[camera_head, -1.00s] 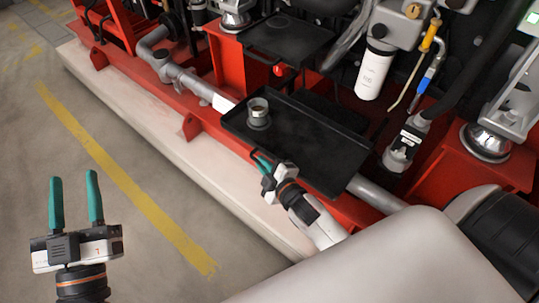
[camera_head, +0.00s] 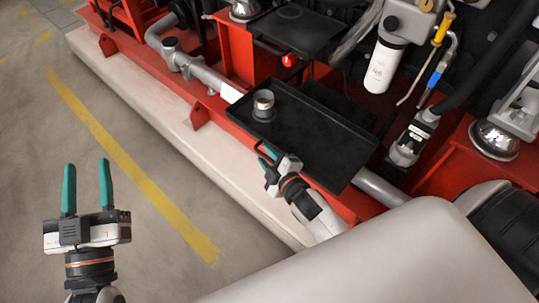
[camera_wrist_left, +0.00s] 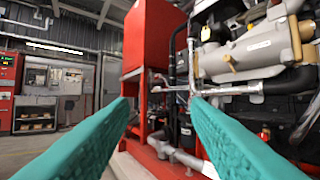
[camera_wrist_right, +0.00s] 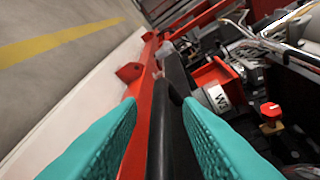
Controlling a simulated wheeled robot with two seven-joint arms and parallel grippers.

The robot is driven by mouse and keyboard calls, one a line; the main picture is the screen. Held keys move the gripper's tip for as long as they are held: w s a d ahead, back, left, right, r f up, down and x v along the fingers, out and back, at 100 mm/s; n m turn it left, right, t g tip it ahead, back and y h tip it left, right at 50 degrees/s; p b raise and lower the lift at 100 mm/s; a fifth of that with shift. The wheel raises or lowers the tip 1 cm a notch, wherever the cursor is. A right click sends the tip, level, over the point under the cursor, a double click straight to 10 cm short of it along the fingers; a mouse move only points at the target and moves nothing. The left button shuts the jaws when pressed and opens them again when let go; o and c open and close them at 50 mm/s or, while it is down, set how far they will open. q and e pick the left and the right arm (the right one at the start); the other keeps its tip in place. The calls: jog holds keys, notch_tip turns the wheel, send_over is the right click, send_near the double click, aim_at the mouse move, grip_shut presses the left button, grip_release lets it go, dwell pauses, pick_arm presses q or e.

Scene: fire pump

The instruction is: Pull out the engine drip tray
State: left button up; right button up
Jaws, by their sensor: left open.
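The black drip tray (camera_head: 335,165) sits level on the red frame below the engine. A round metal cup-like part (camera_head: 263,104) stands in its left corner. My right gripper (camera_head: 268,157) is at the tray's front edge. In the right wrist view, the tray's dark rim (camera_wrist_right: 164,140) runs between the two teal fingers (camera_wrist_right: 160,106), and red frame shows between the rim and the left finger. The jaws look open around the rim. My left gripper (camera_head: 87,187) is open and empty over the floor at the left; its fingers also show in the left wrist view (camera_wrist_left: 160,105).
A second black tray-like plate (camera_head: 300,30) is higher up behind. A white filter (camera_head: 381,66) hangs behind the tray. The red frame (camera_head: 215,108) stands on a pale plinth (camera_head: 170,130). The floor (camera_head: 60,150) with a yellow line (camera_head: 130,160) is clear.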

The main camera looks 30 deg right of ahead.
jog(key=shift+s+r, duration=0.1)
jog(key=shift+s, duration=0.35)
jog(key=p+v, duration=0.2)
jog(key=v, duration=0.3)
jog(key=shift+s+r, duration=0.1)
pick_arm(q)
notch_tip(320, 180, down, 12)
jog(key=s+a+g+y+p, duration=0.1)
jog(key=s+a+g+y, duration=0.1)
jog(key=g, duration=0.7)
jog(key=shift+s+a+y, duration=0.2)
jog(key=shift+a+y, duration=0.1)
jog(key=shift+y, duration=0.1)
pick_arm(e)
jog(key=shift+v, duration=2.95)
